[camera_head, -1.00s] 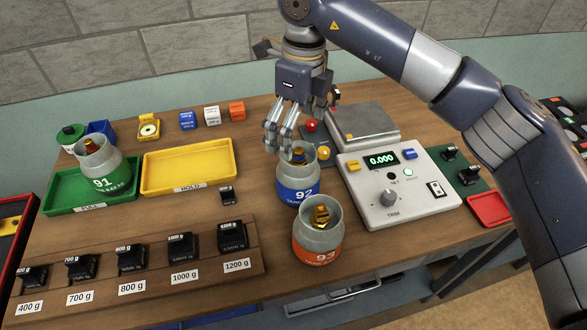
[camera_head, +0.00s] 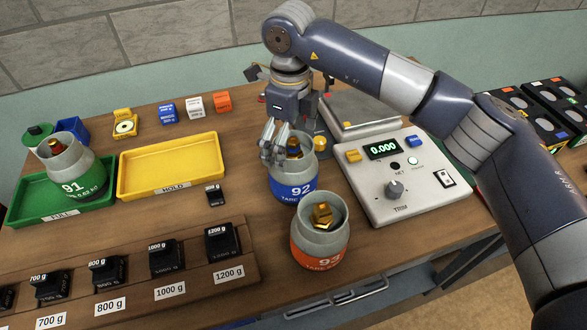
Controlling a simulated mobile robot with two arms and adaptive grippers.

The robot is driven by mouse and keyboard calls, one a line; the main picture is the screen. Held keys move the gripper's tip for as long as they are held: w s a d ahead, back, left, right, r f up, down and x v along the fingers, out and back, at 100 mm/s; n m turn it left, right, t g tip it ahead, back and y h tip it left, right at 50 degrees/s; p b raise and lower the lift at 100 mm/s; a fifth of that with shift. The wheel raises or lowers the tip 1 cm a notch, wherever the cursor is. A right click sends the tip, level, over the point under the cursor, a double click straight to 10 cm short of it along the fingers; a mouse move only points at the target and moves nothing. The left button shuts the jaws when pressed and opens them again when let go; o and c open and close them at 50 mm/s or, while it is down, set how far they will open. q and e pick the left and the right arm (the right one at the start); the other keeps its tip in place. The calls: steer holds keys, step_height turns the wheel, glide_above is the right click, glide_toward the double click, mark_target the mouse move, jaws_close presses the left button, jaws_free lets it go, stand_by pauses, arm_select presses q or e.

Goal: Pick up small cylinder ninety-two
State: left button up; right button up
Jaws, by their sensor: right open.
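Small cylinder ninety-two (camera_head: 292,187) is grey with a blue band marked 92 and a brass valve on top. It stands upright on the wooden table, left of the scale console. My right gripper (camera_head: 277,158) points down over its top left, with the fingers near the valve and covering part of the collar. The gripper is open; I cannot tell whether a finger touches the collar. My left gripper is not in view.
Cylinder 93 (camera_head: 320,240), with an orange band, stands close in front. Cylinder 91 (camera_head: 74,172) sits in the green tray (camera_head: 30,200). The yellow tray (camera_head: 190,150) is empty. The scale console (camera_head: 425,200) is right, the weight rack (camera_head: 195,290) front left.

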mark_target(300, 178)
steer(key=f+p, duration=0.1)
steer(key=f, duration=0.2)
steer(key=f+p, duration=0.1)
steer(key=shift+w+d+f+p, duration=0.1)
steer(key=shift+d+f+p, duration=0.2)
steer(key=shift+f+p, duration=0.1)
steer(key=shift+f, duration=0.45)
steer(key=shift+c, duration=0.2)
steer(key=c, duration=1.4)
steer(key=shift+c, duration=0.2)
steer(key=shift+r, duration=0.1)
